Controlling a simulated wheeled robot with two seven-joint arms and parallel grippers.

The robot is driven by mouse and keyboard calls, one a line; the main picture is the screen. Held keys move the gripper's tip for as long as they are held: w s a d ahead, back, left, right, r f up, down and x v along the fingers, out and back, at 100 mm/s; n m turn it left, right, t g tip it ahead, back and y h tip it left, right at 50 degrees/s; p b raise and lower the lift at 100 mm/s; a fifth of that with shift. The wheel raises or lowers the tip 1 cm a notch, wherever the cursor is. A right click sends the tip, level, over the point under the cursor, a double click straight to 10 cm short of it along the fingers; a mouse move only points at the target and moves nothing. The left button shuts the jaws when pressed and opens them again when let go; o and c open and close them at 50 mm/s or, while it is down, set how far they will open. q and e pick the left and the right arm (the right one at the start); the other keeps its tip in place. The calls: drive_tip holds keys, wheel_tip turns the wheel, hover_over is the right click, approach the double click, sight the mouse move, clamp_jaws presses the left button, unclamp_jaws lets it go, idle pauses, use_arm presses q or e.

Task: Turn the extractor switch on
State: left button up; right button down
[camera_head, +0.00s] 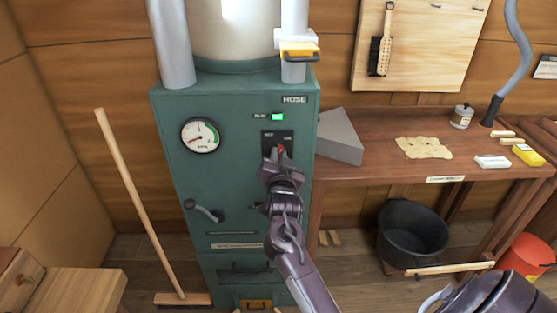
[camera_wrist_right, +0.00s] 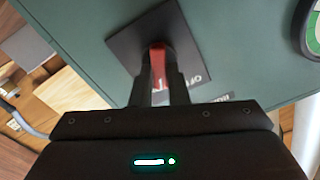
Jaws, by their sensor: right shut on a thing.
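The extractor is a tall teal cabinet (camera_head: 235,180) in the head view. Its switch is a red handle (camera_wrist_right: 157,60) on a dark square plate (camera_wrist_right: 130,42), with small white lettering around it. In the head view the switch plate (camera_head: 270,135) is partly hidden behind my right gripper (camera_head: 279,155), and only a bit of red shows. My right gripper is at the plate, its two fingers closed on the red handle, as the wrist view also shows (camera_wrist_right: 160,85). A green lamp (camera_head: 277,116) marked RUN glows above the plate. My left gripper is out of view.
A round gauge (camera_head: 200,135) and a lever (camera_head: 204,210) sit left on the cabinet. A broom (camera_head: 140,205) leans at left. A wooden bench (camera_head: 385,170) with a grey wedge (camera_head: 340,137) stands at right, a black bucket (camera_head: 412,235) below it.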

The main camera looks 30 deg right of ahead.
drive_tip(key=shift+m+b, duration=0.3)
drive_tip(key=shift+m, duration=0.7)
drive_tip(key=c, duration=1.4)
unclamp_jaws()
drive_tip(key=shift+f, duration=0.1)
